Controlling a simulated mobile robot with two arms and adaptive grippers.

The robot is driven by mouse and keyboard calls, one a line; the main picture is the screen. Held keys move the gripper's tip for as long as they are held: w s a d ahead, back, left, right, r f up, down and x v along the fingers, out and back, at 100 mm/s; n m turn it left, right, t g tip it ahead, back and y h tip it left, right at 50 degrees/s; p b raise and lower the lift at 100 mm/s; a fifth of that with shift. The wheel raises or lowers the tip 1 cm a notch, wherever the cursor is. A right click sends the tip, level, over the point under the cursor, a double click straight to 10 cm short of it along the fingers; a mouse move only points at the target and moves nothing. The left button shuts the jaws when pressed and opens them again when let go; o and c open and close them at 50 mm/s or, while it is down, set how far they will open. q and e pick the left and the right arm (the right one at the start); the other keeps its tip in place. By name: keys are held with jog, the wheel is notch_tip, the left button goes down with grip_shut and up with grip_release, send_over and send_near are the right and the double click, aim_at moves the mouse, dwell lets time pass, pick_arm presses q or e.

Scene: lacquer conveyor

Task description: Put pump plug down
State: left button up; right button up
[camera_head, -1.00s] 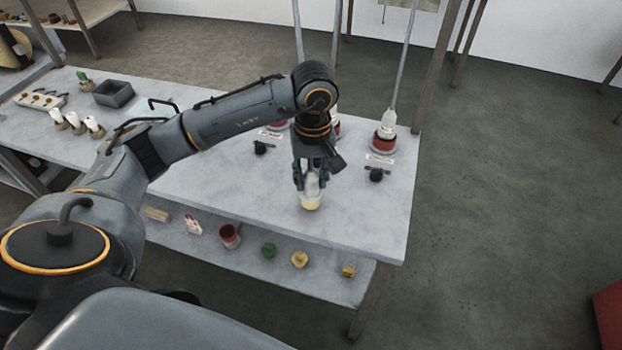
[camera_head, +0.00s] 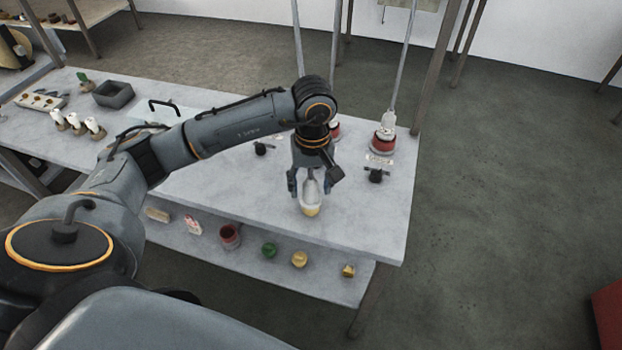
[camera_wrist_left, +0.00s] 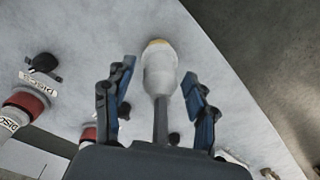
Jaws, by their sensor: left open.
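A white pump plug (camera_head: 311,192) with a yellowish base stands upright on the grey table (camera_head: 362,221) near its front right edge. It also shows in the left wrist view (camera_wrist_left: 159,72), its grey stem pointing back toward the palm. My left gripper (camera_head: 312,195) is above and around the plug. Its fingers are open, with a visible gap on each side of the plug; in the wrist view the two blue-padded fingers (camera_wrist_left: 160,112) are clear of it. My right gripper is not in view.
A red-banded container with a white top (camera_head: 383,140) stands at the back right, with a black knob (camera_head: 376,175) before it. A grey bin (camera_head: 113,94) stands far left. A lower shelf (camera_head: 325,283) holds small coloured items. The table's right front corner is clear.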

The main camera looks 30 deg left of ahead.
pick_arm(q)
jog(key=shift+r, duration=0.3)
jog(key=shift+w+r, duration=0.1)
jog(key=shift+r, duration=0.25)
notch_tip(320, 180, up, 10)
jog(key=shift+f+b, duration=0.1)
jog(key=shift+b, duration=0.65)
jog(key=shift+r, duration=0.65)
jog(key=shift+d+f, duration=0.1)
